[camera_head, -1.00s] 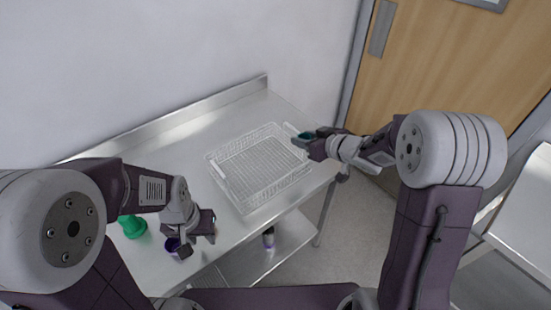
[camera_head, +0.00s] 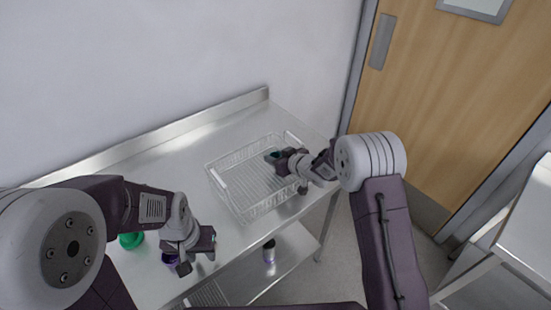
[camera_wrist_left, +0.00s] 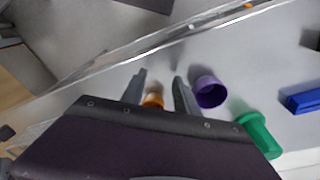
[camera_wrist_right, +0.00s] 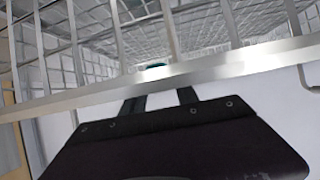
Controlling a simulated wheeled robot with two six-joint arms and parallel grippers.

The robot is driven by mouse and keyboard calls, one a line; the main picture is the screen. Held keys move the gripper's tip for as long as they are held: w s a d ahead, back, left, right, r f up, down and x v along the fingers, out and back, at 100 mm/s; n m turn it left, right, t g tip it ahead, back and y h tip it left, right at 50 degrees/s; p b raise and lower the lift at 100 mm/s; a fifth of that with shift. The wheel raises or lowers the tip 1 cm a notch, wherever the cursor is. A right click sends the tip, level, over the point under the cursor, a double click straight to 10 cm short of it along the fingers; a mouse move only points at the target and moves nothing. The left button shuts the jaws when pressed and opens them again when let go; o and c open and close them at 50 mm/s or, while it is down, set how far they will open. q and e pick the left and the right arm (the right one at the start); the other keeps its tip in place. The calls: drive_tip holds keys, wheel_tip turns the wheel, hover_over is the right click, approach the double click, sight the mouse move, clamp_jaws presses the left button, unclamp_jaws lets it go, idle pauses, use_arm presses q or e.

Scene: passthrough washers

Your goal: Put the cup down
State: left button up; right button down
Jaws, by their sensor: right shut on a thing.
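My right gripper (camera_head: 280,158) is shut on a dark teal cup (camera_head: 271,155), over the inside of the white wire basket (camera_head: 262,207) on the steel table. In the right wrist view the basket rim (camera_wrist_right: 230,66) crosses in front of the fingers, and only a small teal patch of the cup (camera_wrist_right: 152,66) shows. I cannot tell whether the cup touches the basket floor. My left gripper (camera_wrist_left: 158,82) is open near the table's front edge. An orange item (camera_wrist_left: 153,100) shows between its fingers, apparently not gripped.
A blue item (camera_wrist_left: 304,102) lies further off. A dark-topped bottle (camera_head: 269,252) stands on the lower shelf. A wall closes the back.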

use_arm(q)
drive_tip(key=shift+s+f, duration=0.1)
drive_tip(key=shift+f, duration=0.05)
use_arm(e)
drive_tip(key=shift+f, duration=0.2)
use_arm(q)
drive_tip(key=shift+f+b, duration=0.3)
drive_tip(key=shift+b, duration=0.1)
use_arm(e)
drive_tip(key=shift+f, duration=0.45)
drive_tip(key=c, duration=0.9)
unclamp_jaws()
use_arm(q)
drive_tip(key=shift+r, duration=0.2)
use_arm(e)
drive_tip(key=shift+r, duration=0.25)
use_arm(q)
drive_tip(key=shift+r+p, duration=0.55)
drive_tip(key=shift+p, duration=0.15)
use_arm(e)
drive_tip(key=shift+r, duration=0.7)
use_arm(q)
drive_tip(key=shift+f, duration=0.15)
use_arm(e)
drive_tip(key=v, duration=1.1)
drive_tip(key=shift+s+d+f, duration=0.1)
drive_tip(key=shift+s+d, duration=0.2)
drive_tip(key=shift+s, duration=0.1)
